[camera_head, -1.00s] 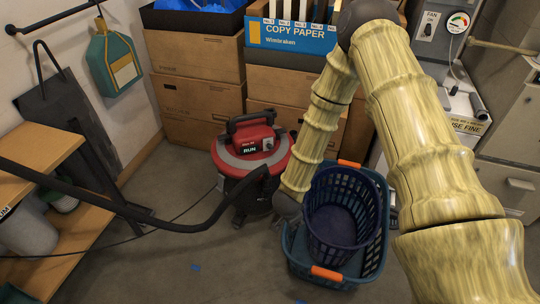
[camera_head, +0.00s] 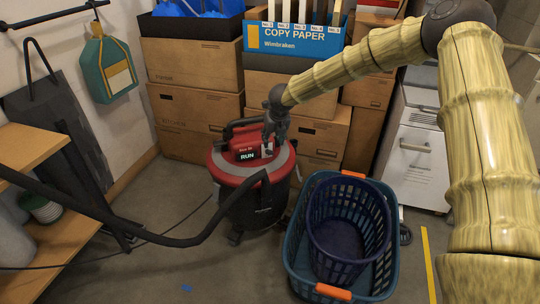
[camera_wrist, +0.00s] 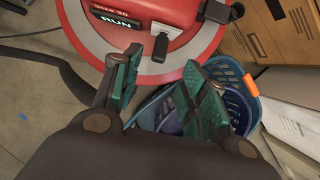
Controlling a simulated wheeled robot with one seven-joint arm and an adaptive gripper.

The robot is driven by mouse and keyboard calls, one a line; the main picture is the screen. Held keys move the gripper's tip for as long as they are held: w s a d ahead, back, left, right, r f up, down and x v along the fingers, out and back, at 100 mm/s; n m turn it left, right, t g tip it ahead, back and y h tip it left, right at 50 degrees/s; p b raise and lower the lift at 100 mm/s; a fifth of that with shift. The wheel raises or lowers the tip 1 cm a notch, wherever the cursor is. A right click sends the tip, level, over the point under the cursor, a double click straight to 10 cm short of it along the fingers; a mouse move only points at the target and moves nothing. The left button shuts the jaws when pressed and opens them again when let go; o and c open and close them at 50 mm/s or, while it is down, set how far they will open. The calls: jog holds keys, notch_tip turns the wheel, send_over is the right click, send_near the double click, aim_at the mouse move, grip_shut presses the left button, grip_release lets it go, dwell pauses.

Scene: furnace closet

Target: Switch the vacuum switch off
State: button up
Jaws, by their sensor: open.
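The vacuum (camera_head: 250,190) is a red and black canister standing on the floor. Its small display (camera_head: 246,156) reads RUN in green; the display also shows in the wrist view (camera_wrist: 115,22). The vacuum switch (camera_wrist: 161,44) is a dark lever on a pale plate, right of the display. My gripper (camera_head: 270,143) is at the vacuum's red top, partly covering the switch area in the head view. In the wrist view my gripper (camera_wrist: 160,66) has its two green-padded fingers apart, with nothing between them. The lever lies just beyond the fingertips; contact is not visible.
A dark hose (camera_head: 150,238) curves left from the vacuum. A teal basket (camera_head: 297,262) with a navy basket (camera_head: 348,218) inside stands to its right. Cardboard boxes (camera_head: 198,63) are stacked behind. A wooden shelf (camera_head: 35,150) is at the left. Some floor in front is clear.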

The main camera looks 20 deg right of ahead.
aim_at(270, 151)
jog(key=b+x, duration=0.2)
jog(key=x, duration=0.8)
jog(key=shift+f, duration=0.1)
jog(key=shift+s, duration=0.1)
grip_shut()
